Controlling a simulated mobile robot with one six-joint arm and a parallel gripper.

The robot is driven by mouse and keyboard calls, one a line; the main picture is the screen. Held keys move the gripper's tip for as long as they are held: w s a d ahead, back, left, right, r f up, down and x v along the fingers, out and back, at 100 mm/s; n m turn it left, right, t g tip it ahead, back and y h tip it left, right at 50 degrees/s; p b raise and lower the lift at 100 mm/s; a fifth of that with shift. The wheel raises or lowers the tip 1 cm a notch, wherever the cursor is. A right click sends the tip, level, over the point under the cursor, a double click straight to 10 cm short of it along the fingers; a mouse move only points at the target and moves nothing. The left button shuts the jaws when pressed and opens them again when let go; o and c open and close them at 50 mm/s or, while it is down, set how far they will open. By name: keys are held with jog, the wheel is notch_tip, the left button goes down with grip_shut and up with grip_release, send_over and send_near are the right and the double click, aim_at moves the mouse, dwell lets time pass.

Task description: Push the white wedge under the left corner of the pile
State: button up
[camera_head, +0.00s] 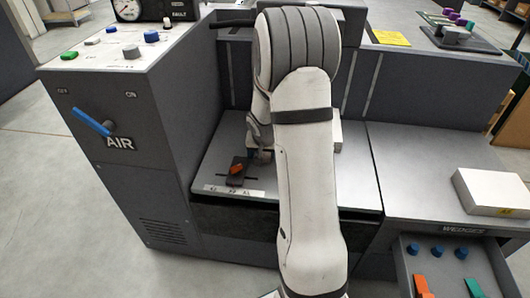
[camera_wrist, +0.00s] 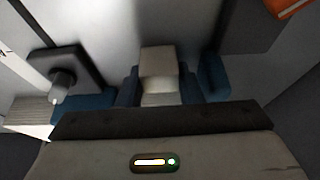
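In the wrist view, a small white block (camera_wrist: 158,62), which looks like the white wedge, sits between the dark blue pads of my gripper (camera_wrist: 159,88). The pads flank it closely on both sides. A layered white edge (camera_wrist: 28,115) at the left of the wrist view looks like part of the pile. In the head view, a white strip of the pile (camera_head: 335,136) shows to the right of my arm, on the grey feed table (camera_head: 220,150). My arm hides most of the pile, its left corner and the wedge there. I cannot tell whether the wedge touches the pile.
A grey post on a square plate (camera_wrist: 62,85) is close by in the wrist view. An open wedge drawer (camera_head: 450,262) and a white paper stack (camera_head: 492,191) are at the right.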

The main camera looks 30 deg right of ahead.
jog(key=c, duration=0.4)
jog(key=shift+w+d+p, duration=0.25)
jog(key=shift+w+d, duration=0.25)
jog(key=shift+w, duration=0.2)
jog(key=shift+w+d+p, duration=0.25)
jog(key=shift+w+d, duration=0.2)
jog(key=shift+w, duration=0.2)
jog(key=o, duration=1.1)
jog(key=shift+c, duration=0.2)
jog(key=shift+p+v, duration=1.4)
jog(key=shift+v, duration=2.5)
